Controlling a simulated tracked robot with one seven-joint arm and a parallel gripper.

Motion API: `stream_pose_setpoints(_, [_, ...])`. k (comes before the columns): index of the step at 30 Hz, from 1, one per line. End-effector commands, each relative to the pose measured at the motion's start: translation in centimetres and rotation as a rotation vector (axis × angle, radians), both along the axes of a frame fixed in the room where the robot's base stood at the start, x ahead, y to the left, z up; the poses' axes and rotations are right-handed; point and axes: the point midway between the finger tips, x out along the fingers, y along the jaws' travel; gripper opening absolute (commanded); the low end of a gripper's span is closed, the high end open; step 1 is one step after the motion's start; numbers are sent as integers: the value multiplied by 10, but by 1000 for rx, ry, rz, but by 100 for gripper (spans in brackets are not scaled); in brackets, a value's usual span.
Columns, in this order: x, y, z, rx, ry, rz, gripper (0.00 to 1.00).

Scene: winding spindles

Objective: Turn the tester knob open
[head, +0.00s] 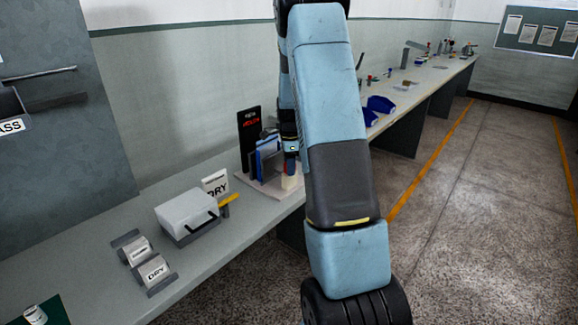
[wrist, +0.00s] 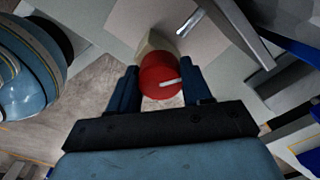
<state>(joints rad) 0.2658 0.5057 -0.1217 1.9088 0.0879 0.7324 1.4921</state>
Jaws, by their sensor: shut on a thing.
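The tester knob (wrist: 158,74) is red and round with a white pointer line, seen in the wrist view. The line points to the right and slightly up. My gripper (wrist: 161,80) is shut on the knob, with one dark blue finger at each side. A cream block (wrist: 154,42) shows just behind the knob. In the head view, a small red part of the knob (head: 287,168) shows beside the cream block (head: 290,183), near my gripper; my arm hides much there. The tester's black panel (head: 249,128) with a red display stands upright to the left.
The long grey bench (head: 85,267) runs along the wall. The floor to the right (head: 470,200) is clear.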

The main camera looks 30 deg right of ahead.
Motion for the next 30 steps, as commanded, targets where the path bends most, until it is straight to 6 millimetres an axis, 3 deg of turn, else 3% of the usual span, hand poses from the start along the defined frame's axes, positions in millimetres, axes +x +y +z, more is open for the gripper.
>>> stream_pose_setpoints(30, [0,0,1,-1,-1,966,18])
